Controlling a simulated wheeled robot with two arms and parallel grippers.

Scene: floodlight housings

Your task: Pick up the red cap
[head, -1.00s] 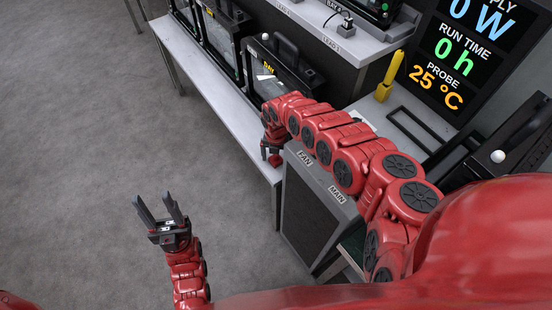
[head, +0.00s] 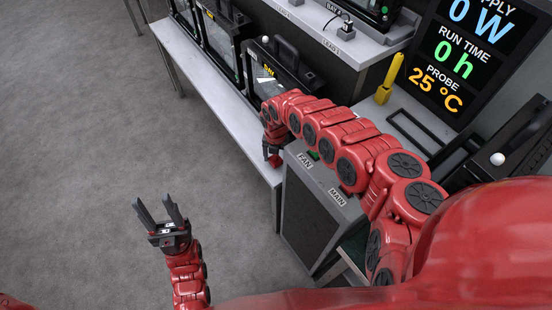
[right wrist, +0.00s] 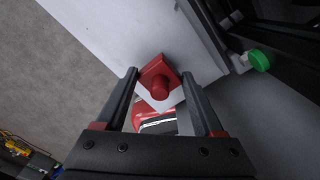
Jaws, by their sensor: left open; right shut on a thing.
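The red cap (right wrist: 159,84), a square piece with a round knob, shows between the fingers of my right gripper (right wrist: 159,76) in the right wrist view. In the head view my right gripper (head: 271,150) is low at the near end of the white bench, with a bit of the red cap (head: 275,161) showing at its fingertips. It is shut on the cap. I cannot tell whether the cap touches the bench. My left gripper (head: 163,214) is open and empty over the grey floor, well away from the bench.
The white bench (head: 210,88) carries black floodlight housings (head: 272,72) along its back. A grey cabinet with FAN and MAIN labels (head: 318,215) stands right beside my right gripper. A green knob (right wrist: 261,60) is near the right finger. A yellow tool (head: 390,78) stands farther right.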

